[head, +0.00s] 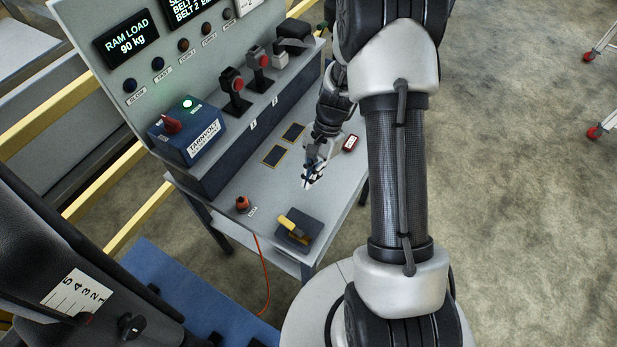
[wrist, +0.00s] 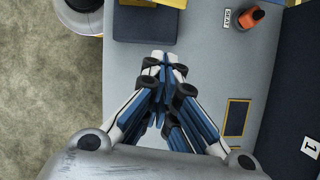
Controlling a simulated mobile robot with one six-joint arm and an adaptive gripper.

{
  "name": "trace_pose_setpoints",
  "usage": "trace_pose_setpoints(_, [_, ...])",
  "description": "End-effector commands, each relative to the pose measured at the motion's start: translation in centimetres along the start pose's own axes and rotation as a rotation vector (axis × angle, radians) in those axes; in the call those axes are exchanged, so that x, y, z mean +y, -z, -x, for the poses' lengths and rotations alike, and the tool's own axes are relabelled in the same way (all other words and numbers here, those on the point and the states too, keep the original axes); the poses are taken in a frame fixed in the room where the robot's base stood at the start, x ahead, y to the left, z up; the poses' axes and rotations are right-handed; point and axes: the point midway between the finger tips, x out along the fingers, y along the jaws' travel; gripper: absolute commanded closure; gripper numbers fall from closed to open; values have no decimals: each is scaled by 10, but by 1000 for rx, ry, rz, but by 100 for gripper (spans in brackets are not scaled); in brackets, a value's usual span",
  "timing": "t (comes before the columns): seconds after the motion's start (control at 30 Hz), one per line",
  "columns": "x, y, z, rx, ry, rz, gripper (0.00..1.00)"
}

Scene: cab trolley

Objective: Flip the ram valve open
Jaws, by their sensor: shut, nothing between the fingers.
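A dark block with a yellow lever (head: 297,229) sits at the near end of the grey desk and may be the ram valve; I cannot read a name on it. My gripper (head: 311,182) is shut and empty, above the desk and apart from the block in the head view. Its fingers meet in the middle of the wrist view (wrist: 165,65). I cannot tell the lever's exact position.
An orange knob (head: 242,203) with a small label stands left of the block; it also shows in the wrist view (wrist: 248,17). A red-and-white tag (head: 350,143) lies on the desk. The control panel (head: 187,128) with switches and joysticks rises at the back.

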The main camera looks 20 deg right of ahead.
Motion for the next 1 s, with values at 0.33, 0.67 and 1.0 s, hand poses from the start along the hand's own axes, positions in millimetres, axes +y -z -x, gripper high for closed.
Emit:
trace_pose_setpoints(0.33, [1,0,-78,-2,-4,2,100])
trace_pose_setpoints(0.67, [0,-35,-89,1,-1,4,100])
trace_pose_setpoints(1.0, [0,-37,-89,1,0,3,100])
